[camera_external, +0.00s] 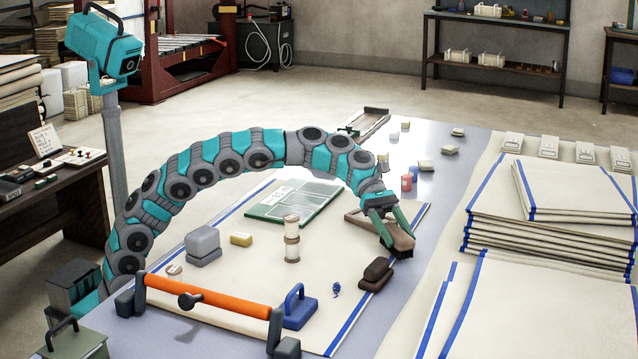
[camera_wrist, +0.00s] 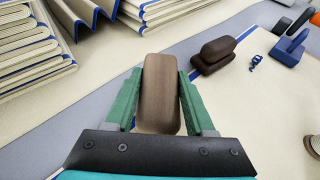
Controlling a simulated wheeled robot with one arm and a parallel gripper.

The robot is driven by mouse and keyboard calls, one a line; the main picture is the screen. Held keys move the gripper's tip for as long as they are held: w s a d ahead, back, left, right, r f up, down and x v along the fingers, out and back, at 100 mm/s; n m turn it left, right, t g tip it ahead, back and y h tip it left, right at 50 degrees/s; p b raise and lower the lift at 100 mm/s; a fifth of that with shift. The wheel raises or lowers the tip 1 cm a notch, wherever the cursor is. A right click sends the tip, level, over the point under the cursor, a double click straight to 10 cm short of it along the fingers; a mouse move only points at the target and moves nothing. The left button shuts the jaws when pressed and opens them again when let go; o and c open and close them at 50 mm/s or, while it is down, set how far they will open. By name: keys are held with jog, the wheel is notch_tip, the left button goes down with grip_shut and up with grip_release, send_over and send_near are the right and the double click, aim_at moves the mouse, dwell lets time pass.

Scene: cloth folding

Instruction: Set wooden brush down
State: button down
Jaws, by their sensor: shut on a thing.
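The wooden brush (camera_external: 401,241) has a brown back and dark bristles below. My gripper (camera_external: 389,229) is shut on it, with one green finger on each side, near the right edge of the cream cloth (camera_external: 335,325). In the wrist view the brown top of the brush (camera_wrist: 158,92) lies between my fingers (camera_wrist: 158,80). Its bristles are hidden there. I cannot tell whether the brush touches the surface below it.
A dark brown handled block (camera_external: 377,273) and a blue handled tool (camera_external: 299,308) lie on the cloth near the brush. Stacked blue-edged cloths (camera_external: 545,225) stand to the right. An orange bar (camera_external: 215,296) crosses the front. A grey strip of table (camera_external: 425,262) right of the cloth is clear.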

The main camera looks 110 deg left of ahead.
jog(key=shift+f, duration=0.3)
jog(key=shift+c, duration=1.3)
grip_release()
jog(key=shift+r, duration=0.15)
jog(key=shift+r, duration=0.15)
jog(key=b+v, duration=0.1)
jog(key=v, duration=1.1)
